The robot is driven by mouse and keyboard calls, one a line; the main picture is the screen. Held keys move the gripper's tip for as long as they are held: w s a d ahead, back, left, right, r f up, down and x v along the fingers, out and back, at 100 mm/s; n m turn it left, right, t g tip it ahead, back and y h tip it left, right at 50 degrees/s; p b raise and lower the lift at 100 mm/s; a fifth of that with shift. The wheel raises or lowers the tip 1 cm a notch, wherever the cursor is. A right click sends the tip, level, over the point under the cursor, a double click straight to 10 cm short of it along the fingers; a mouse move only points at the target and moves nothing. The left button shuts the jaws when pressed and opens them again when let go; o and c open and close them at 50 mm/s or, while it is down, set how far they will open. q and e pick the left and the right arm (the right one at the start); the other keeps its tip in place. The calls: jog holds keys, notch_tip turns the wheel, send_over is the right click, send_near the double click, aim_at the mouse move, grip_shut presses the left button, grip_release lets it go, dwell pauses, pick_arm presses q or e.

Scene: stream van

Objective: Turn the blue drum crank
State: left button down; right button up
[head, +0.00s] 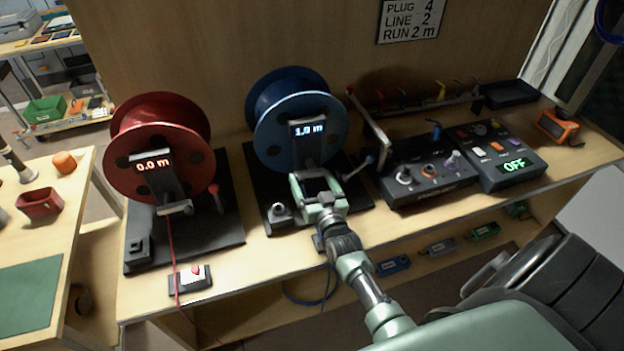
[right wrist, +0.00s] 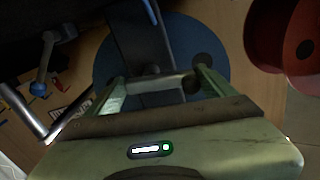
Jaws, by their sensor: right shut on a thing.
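The blue drum (head: 280,112) stands on a dark base on the workbench, and its display (head: 308,129) reads 1.0 m. My right gripper (head: 318,196) is in front of it, low on its dark front arm. In the right wrist view its two fingers (right wrist: 160,88) are on either side of a grey cylindrical bar (right wrist: 160,82), which looks like the handle of the blue drum crank. The gripper is shut on it. The blue drum disc (right wrist: 115,65) is behind the bar. My gripper hides most of the bar in the head view. My left gripper is not in view.
A red drum (head: 126,135) reading 0.0 m stands left. A blue-drum lever knob (head: 369,160) and a pale metal bar (head: 370,120) stand right of my gripper. Control boxes (head: 430,181) are further right. A red-button box (head: 190,279) is at the front edge.

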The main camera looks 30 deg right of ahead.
jog(key=shift+f+n, duration=0.3)
jog(key=shift+n, duration=0.6)
jog(key=o, duration=1.2)
jog(key=shift+r, duration=0.1)
jog(key=shift+o, duration=0.2)
jog(key=shift+s, duration=0.1)
jog(key=b+v, duration=0.1)
jog(key=v, duration=0.6)
jog(key=shift+s, duration=0.4)
jog(key=shift+a, duration=0.1)
